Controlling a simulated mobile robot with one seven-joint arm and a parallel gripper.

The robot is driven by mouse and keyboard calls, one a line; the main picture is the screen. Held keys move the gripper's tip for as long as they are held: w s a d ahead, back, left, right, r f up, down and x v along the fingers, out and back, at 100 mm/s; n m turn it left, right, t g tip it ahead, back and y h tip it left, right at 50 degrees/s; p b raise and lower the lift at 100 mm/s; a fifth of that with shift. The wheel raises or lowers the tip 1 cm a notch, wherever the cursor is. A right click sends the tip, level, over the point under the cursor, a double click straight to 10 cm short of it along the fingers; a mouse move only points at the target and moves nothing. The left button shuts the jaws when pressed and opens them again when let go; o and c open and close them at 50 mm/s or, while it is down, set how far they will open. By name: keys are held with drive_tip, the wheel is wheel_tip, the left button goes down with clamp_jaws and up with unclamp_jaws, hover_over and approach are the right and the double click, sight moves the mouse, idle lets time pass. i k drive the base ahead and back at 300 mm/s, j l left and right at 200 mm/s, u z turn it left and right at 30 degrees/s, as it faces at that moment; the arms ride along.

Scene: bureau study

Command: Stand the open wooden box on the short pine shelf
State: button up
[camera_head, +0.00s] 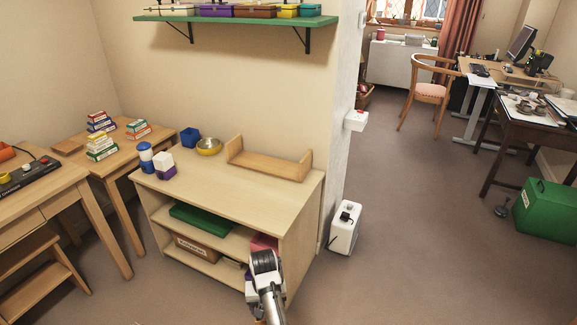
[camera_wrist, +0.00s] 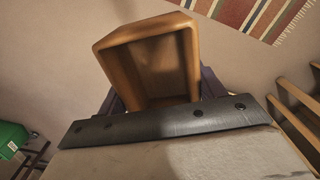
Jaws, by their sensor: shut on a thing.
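The open wooden box (camera_wrist: 152,70) fills the upper middle of the wrist view, its hollow side facing the camera. My gripper (camera_wrist: 160,98) is shut on it, with dark fingers at its two sides. In the head view my arm's end (camera_head: 266,265) is low, in front of the right end of the low pine shelf unit (camera_head: 292,205); I cannot make out the box there. The unit has a broad top and open shelves below. On its top, at the back right, lies a shallow wooden rack (camera_head: 268,165) with raised ends.
A green wall shelf (camera_head: 235,19) hangs above.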

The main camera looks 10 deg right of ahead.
sight(290, 168)
drive_tip(key=z, duration=1.1)
drive_tip(key=i+z, duration=0.15)
drive_tip(key=z, duration=0.85)
drive_tip(key=i+j, duration=0.2)
drive_tip(key=i, duration=0.25)
drive_tip(key=i+j, duration=0.15)
drive_tip(key=i, duration=0.35)
drive_tip(key=i+j, duration=0.2)
drive_tip(key=i, duration=0.25)
drive_tip(key=i+j, duration=0.2)
drive_tip(key=i, duration=0.3)
drive_tip(key=i+u, duration=0.2)
drive_tip(key=i, duration=0.15)
drive_tip(key=i+l+u, duration=0.2)
drive_tip(key=i, duration=0.15)
drive_tip(key=u, duration=2.25)
drive_tip(key=i+j+u, duration=0.15)
drive_tip(key=i+j, duration=0.05)
drive_tip(key=j, duration=0.05)
